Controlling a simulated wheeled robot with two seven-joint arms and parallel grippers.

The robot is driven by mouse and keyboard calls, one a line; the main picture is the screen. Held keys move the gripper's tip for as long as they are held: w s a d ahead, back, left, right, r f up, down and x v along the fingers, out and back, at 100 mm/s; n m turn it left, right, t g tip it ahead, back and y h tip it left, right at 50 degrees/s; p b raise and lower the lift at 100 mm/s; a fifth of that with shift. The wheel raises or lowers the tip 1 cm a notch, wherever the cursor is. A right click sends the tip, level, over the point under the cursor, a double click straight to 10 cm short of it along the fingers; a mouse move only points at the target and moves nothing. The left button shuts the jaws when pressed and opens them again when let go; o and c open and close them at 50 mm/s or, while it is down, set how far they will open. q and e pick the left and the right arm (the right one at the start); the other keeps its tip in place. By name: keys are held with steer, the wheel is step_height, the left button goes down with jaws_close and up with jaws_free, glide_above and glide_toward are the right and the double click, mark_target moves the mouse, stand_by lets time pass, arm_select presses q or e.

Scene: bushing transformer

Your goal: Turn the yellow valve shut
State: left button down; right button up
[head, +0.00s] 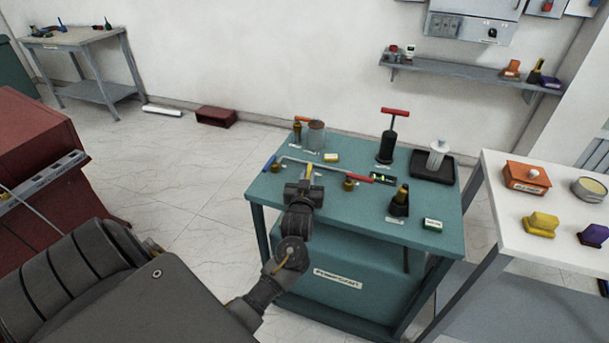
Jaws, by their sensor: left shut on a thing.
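The yellow valve shows as a yellow handle (310,171) at the pipe on the teal table (345,222). My left gripper (304,189) is over the table's front left part, at the near end of the handle. It is shut on the yellow handle, whose far end sticks out beyond the fingers. The gripper hides the valve's body and the handle's near part. A blue handle (270,163) is left of the gripper and a red handle (358,175) is to its right, on the same pipe. My right gripper is not in view.
An orange-handled valve (298,128) and a grey can (316,135) stand behind. A black pump with a red handle (388,136), a black tray (421,167) and a dark bottle-like thing (400,201) stand to the right. A white table (497,190) adjoins the right side.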

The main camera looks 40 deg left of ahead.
arm_select(q)
steer(key=shift+w+d, duration=0.1)
steer(key=shift+d, duration=0.05)
steer(key=shift+n+y, duration=0.3)
steer(key=shift+y, duration=0.1)
steer(key=c, duration=1.4)
jaws_free()
steer(key=b+v, duration=0.1)
steer(key=v, duration=0.9)
steer(key=shift+s+d+r+b, duration=0.25)
steer(key=shift+s+b, duration=0.05)
steer(key=shift+s, duration=0.05)
